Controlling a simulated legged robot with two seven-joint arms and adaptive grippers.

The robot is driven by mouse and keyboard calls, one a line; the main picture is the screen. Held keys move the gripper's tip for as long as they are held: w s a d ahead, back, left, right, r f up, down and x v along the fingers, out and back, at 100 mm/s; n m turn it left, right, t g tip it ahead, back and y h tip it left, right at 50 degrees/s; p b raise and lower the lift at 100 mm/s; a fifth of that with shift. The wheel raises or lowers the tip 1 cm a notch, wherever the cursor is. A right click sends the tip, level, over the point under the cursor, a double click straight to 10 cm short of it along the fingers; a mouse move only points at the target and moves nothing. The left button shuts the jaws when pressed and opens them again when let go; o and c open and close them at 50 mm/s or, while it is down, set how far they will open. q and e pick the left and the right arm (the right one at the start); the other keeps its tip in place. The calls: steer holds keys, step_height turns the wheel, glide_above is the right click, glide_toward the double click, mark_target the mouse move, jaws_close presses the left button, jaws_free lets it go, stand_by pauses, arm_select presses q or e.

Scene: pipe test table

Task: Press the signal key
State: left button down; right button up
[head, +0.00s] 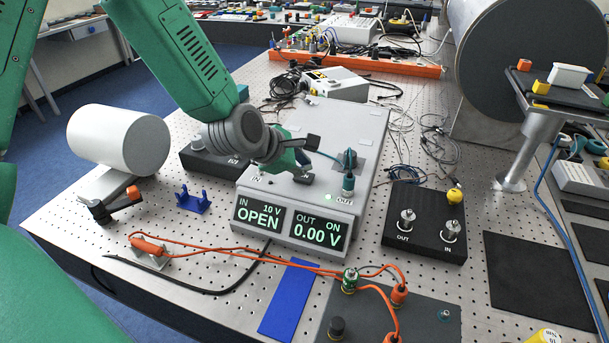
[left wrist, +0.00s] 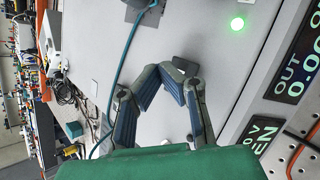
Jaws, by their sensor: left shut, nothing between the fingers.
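A grey instrument box (head: 270,205) stands on the perforated table. Its left display reads IN 10 V OPEN and its right display reads OUT ON 0.00 V. A small dark key (head: 303,179), which looks like the signal key, sits on its top, left of a teal plug (head: 348,182). My left gripper (head: 303,165) is over the box top with its fingertips right by the key. In the left wrist view the shut fingertips (left wrist: 172,76) meet just beside the dark key (left wrist: 186,65). I cannot tell whether they touch it. My right gripper is not in view.
A green light (left wrist: 237,24) glows on the box top. A black box with OUT and IN posts (head: 425,222) stands to the right. Orange leads (head: 230,243) and a blue strip (head: 287,300) lie in front. A white cylinder (head: 118,140) is at the left.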

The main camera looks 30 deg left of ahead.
mark_target(303, 176)
arm_select(q)
steer(key=shift+f, duration=0.15)
steer(key=shift+d+f, duration=0.1)
steer(key=shift+f, duration=0.05)
steer(key=shift+s+f+b, duration=0.1)
steer(key=shift+f+b, duration=0.35)
steer(key=shift+f, duration=0.05)
stand_by(0.8)
steer(key=shift+r, duration=0.1)
steer(key=shift+r+p, duration=0.8)
steer(key=shift+p, duration=0.05)
step_height(303, 176, up, 5)
steer(key=p, duration=0.4)
steer(key=shift+r+p, duration=0.1)
steer(key=shift+p, duration=0.25)
stand_by(0.5)
